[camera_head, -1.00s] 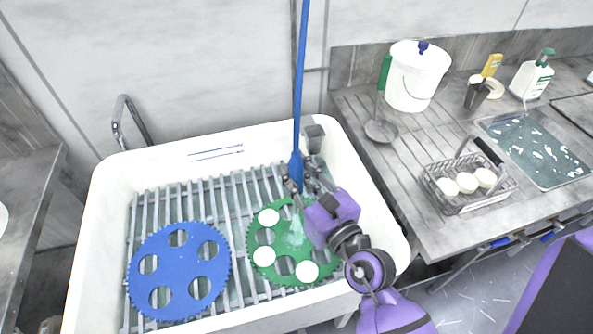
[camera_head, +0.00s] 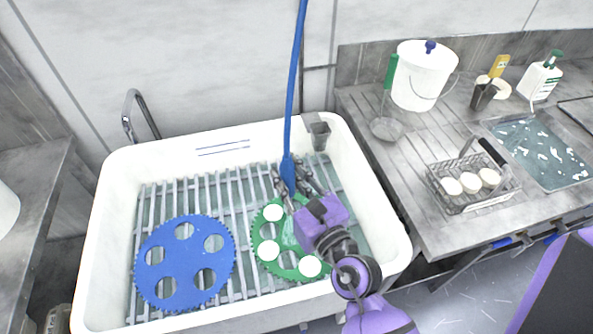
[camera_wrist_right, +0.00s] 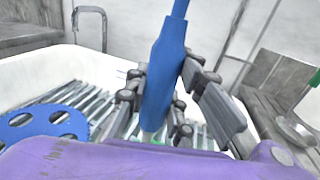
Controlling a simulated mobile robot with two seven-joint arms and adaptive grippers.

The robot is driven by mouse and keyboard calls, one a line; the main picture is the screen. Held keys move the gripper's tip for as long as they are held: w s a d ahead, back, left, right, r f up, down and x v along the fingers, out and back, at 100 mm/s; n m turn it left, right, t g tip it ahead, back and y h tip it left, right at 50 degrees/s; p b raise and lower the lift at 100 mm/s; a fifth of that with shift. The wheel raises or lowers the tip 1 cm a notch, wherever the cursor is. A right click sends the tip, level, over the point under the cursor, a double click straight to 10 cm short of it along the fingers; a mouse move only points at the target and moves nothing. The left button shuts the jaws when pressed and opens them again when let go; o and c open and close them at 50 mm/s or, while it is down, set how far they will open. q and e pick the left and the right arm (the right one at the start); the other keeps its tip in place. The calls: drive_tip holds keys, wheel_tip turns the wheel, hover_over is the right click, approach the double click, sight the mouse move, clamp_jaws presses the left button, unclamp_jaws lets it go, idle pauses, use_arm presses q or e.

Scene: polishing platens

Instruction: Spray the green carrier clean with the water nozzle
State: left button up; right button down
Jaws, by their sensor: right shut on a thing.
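The green carrier (camera_head: 286,271) lies on the slatted rack in the white sink, with white discs in some of its holes. My right arm covers its right part. My right gripper (camera_head: 288,188) is shut on the blue water nozzle (camera_head: 288,170), whose hose runs up out of the picture. It holds the nozzle upright, tip down, above the carrier's upper part. In the right wrist view the fingers grip the blue nozzle (camera_wrist_right: 163,80) from both sides. My left gripper is not in view.
A blue carrier (camera_head: 212,285) lies on the rack (camera_head: 150,205) to the left. The sink wall (camera_head: 95,250) surrounds both. On the counter at right stand a wire basket of white discs (camera_head: 470,205), a ladle (camera_head: 386,128), a white bucket (camera_head: 420,88) and a water basin (camera_head: 545,160).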

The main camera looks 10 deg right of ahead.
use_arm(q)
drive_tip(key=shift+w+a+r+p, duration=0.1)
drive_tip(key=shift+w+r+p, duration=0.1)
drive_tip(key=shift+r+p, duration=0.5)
use_arm(e)
drive_tip(key=s+a, duration=0.2)
drive_tip(key=a, duration=0.5)
drive_tip(key=shift+s, duration=0.3)
drive_tip(key=shift+d, duration=0.1)
use_arm(q)
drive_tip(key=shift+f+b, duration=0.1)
drive_tip(key=shift+b, duration=0.35)
use_arm(e)
drive_tip(key=s+d, duration=0.6)
drive_tip(key=d, duration=0.4)
drive_tip(key=shift+s+d, duration=0.2)
drive_tip(key=shift+s, duration=0.2)
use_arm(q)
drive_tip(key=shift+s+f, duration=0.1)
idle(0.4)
use_arm(e)
drive_tip(key=shift+w, duration=0.1)
